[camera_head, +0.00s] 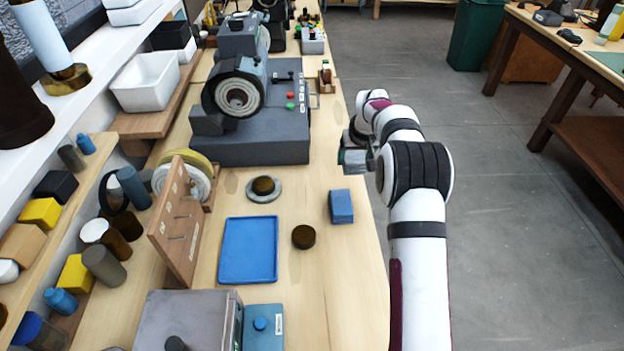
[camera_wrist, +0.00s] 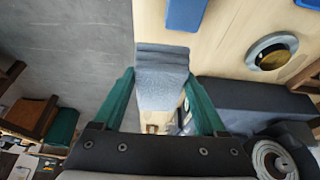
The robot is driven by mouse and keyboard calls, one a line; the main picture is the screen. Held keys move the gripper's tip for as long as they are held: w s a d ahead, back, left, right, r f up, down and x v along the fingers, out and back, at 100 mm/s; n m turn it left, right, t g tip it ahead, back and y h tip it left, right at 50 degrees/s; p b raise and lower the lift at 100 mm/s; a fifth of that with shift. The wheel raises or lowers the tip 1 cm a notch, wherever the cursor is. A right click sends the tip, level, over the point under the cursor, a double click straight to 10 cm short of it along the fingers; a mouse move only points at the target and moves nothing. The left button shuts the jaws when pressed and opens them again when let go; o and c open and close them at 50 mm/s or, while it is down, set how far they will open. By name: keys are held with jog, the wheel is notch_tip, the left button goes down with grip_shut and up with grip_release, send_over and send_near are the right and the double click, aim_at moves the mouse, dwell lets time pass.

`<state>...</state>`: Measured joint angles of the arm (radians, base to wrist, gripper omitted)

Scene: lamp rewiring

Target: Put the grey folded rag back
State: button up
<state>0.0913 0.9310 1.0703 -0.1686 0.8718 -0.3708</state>
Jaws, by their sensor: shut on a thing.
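The grey folded rag (camera_wrist: 161,65) is between the two green fingers of my gripper (camera_wrist: 160,84) in the wrist view. The fingers press on its two sides, and its layered folded end shows beyond the fingertips. In the head view my gripper (camera_head: 355,155) is over the right edge of the workbench (camera_head: 340,285), beyond a blue folded-looking block. The rag is small and hard to make out there. It is held above the bench, not resting on it.
The blue block (camera_head: 341,206) lies near the bench edge. A blue tray (camera_head: 248,250), a dark round puck (camera_head: 303,237) and a round dish (camera_head: 263,188) are to the left. A grey machine (camera_head: 250,130) stands behind them. Open floor lies to the right.

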send_over(314, 181)
jog(key=s, duration=0.1)
notch_tip(314, 181, down, 7)
jog(key=shift+s+f, duration=0.15)
jog(key=shift+f, duration=1.9)
jog(key=shift+f, duration=0.1)
jog(key=o, duration=1.1)
